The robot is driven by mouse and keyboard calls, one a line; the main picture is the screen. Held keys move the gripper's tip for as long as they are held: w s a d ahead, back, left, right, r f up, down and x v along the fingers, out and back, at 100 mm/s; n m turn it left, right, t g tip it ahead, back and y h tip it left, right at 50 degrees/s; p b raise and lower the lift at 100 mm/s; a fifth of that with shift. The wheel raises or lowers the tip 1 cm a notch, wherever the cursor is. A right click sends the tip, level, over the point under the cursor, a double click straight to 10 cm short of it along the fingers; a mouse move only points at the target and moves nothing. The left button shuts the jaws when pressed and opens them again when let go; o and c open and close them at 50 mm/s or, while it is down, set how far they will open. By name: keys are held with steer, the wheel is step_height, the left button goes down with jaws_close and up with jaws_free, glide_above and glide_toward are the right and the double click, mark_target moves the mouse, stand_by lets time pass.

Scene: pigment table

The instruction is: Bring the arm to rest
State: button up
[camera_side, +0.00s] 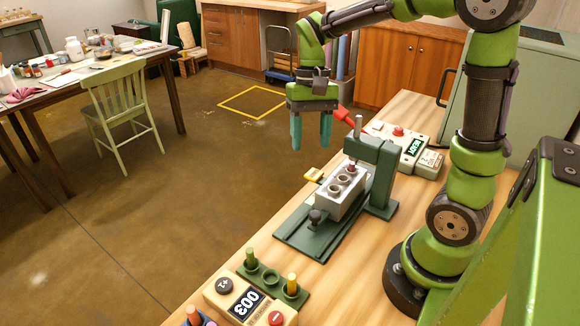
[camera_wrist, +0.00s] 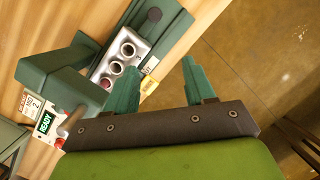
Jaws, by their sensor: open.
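My gripper (camera_side: 311,130) hangs in the air, fingers pointing down, just beyond the table's far left edge in the side view. Its two teal fingers are apart with nothing between them. In the wrist view my gripper (camera_wrist: 158,90) is also open and empty, with brown floor behind the right finger. The green press stand (camera_side: 375,165) is to the right of and below my gripper. A grey block with round holes (camera_side: 342,192) sits on its green base and shows in the wrist view (camera_wrist: 118,60). My gripper touches none of these.
A control box (camera_side: 410,150) with a red button and a READY display stands behind the press. A second box (camera_side: 248,300) showing 003 and a green holder with pegs (camera_side: 272,278) are at the front. A yellow tag (camera_side: 314,174) lies at the table edge.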

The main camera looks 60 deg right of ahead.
steer(key=s+a+r+n+t, duration=0.4)
steer(key=s+a+t, duration=0.3)
steer(key=t, duration=0.1)
steer(key=shift+r+t, duration=0.4)
